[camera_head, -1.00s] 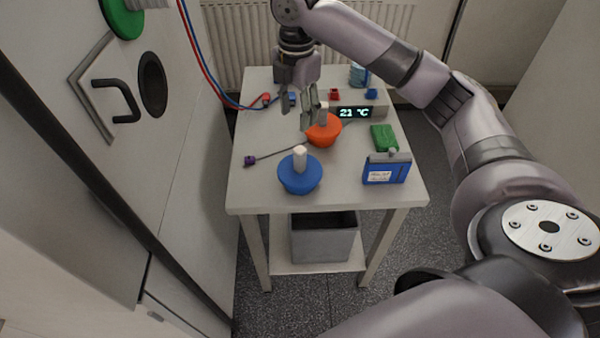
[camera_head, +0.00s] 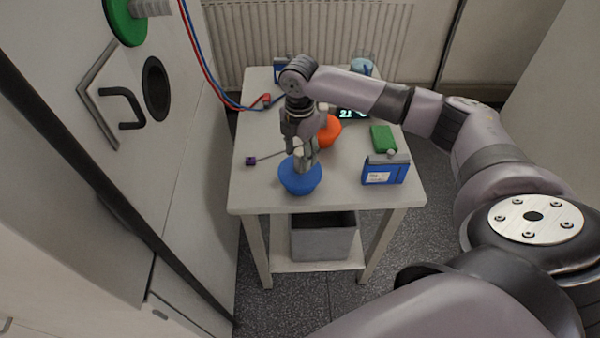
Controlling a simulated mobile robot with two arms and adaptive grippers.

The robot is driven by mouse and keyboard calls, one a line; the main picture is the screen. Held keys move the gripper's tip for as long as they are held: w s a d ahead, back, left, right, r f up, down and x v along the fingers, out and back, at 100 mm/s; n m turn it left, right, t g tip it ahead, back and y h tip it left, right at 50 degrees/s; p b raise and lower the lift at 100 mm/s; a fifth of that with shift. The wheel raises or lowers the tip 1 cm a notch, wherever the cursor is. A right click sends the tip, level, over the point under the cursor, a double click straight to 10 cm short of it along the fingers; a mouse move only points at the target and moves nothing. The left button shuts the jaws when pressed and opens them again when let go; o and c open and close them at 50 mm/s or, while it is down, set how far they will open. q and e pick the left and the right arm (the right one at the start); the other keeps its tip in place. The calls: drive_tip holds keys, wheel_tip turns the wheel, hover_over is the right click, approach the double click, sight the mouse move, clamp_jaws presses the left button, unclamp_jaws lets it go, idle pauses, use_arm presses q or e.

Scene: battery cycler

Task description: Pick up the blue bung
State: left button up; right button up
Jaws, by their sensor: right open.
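The blue bung (camera_head: 300,178) stands upright on the near left part of the table, with its pale knob pointing up. My right gripper (camera_head: 306,158) points down right over it, its fingers around or just beside the knob; I cannot tell whether they touch it. The gripper is open. The gripper partly hides the knob. My left gripper is not in view.
An orange bung (camera_head: 328,130) stands just behind my right gripper. A thin probe with a purple end (camera_head: 251,161) lies to the left. A blue box (camera_head: 385,170) and a green block (camera_head: 383,138) are at the right. A grey bin (camera_head: 322,243) sits on the lower shelf.

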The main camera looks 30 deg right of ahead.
sight(300, 168)
wheel_tip(300, 168, down, 4)
drive_tip(key=shift+d+r, duration=0.1)
drive_tip(key=shift+r, duration=0.15)
clamp_jaws()
idle(0.5)
drive_tip(key=shift+r, duration=0.1)
